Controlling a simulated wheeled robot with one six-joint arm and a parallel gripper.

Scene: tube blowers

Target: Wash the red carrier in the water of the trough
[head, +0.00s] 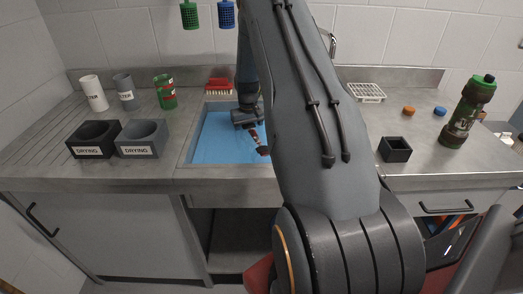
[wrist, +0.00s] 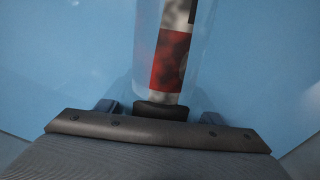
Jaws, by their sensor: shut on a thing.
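My gripper (head: 250,120) reaches down into the trough (head: 183,163), over the blue water (head: 212,140). It is shut on the red carrier (head: 255,136), a slim piece with a dark far end. In the wrist view the carrier (wrist: 172,60) stretches up from my gripper (wrist: 162,110), with a mottled red band, pale parts and a clear sleeve-like outline around it. Plain blue fills the background there. I cannot tell how deep the carrier is in the water. My arm hides the right part of the trough.
A red brush (head: 218,85) lies behind the trough.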

